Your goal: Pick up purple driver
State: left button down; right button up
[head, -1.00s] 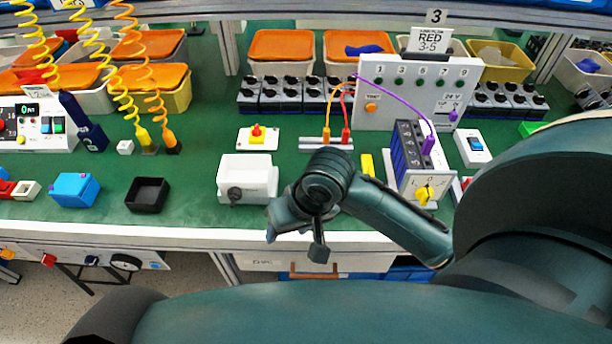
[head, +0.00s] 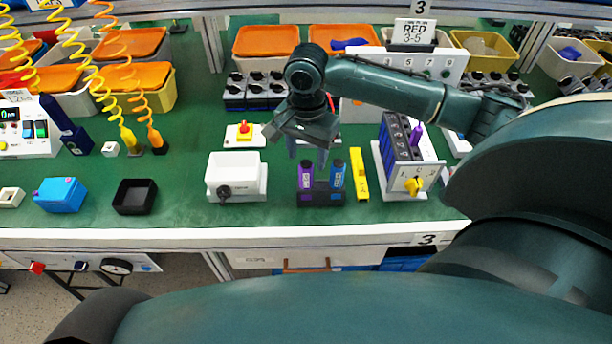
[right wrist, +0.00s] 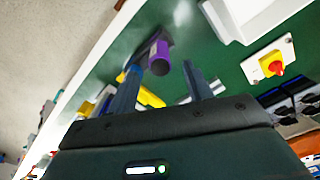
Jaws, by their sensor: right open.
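The purple driver (head: 306,187) stands upright in a dark holder (head: 322,198) near the front of the green bench. A blue driver (head: 337,181) stands beside it on the right in the same holder. My right gripper (head: 307,154) is open and empty, pointing down just above and behind the drivers. In the right wrist view, the purple driver (right wrist: 158,58) appears in the gap between the open fingers (right wrist: 162,72), nearer the left finger. I cannot tell how far it lies from the fingertips. My left gripper is not in view.
A white box with a dark knob (head: 235,176) stands left of the holder. A yellow bar (head: 359,174) and the rotary switch unit (head: 395,150) stand to its right. An emergency button (head: 243,131) is behind. A strip of green bench in front is clear.

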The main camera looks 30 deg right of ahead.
jog(key=shift+f, duration=3.6)
jog(key=shift+c, duration=0.4)
